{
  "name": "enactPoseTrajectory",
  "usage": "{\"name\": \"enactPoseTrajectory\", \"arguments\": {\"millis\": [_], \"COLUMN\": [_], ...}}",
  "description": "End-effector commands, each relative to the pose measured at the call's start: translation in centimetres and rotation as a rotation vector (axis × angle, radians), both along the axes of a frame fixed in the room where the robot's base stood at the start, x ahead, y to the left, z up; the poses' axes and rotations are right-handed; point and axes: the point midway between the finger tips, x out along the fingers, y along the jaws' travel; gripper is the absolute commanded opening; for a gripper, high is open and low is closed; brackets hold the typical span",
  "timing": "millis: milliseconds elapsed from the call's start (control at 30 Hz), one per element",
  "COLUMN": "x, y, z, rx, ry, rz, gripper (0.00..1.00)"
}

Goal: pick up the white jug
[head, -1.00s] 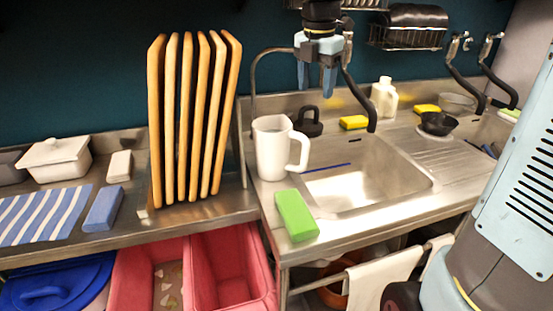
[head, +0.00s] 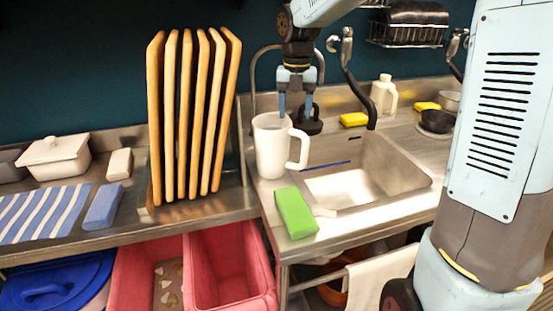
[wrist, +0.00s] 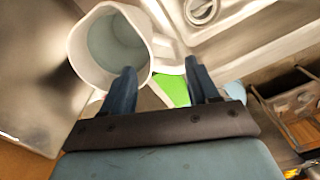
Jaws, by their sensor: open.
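The white jug (head: 271,150) stands upright on the steel counter, left of the sink, with its handle pointing right. My gripper (head: 296,108) is open and points down above the jug's right side, near the top of the handle. In the wrist view the jug (wrist: 84,62) is seen from above, with its open mouth to the left. The two fingers of my gripper (wrist: 160,70) are spread, with the handle side of the jug between and beyond them. Whether a finger touches the jug cannot be told.
A green sponge (head: 295,212) lies in front of the jug at the counter edge. A black-handled item (head: 309,122) stands behind the handle. The sink (head: 360,185) and black tap (head: 354,90) are to the right. Upright wooden boards (head: 190,115) stand to the left.

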Motion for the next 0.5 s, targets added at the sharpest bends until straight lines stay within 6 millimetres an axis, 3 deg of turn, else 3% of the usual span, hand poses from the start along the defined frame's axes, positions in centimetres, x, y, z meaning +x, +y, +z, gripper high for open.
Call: {"name": "enactPoseTrajectory", "arguments": {"millis": [233, 500], "x": [0.1, 0.5], "y": [0.2, 0.9], "z": [-1.5, -5.0], "rx": [0.0, -0.001], "ry": [0.002, 0.002], "rz": [0.0, 0.001], "gripper": [0.6, 0.6]}}
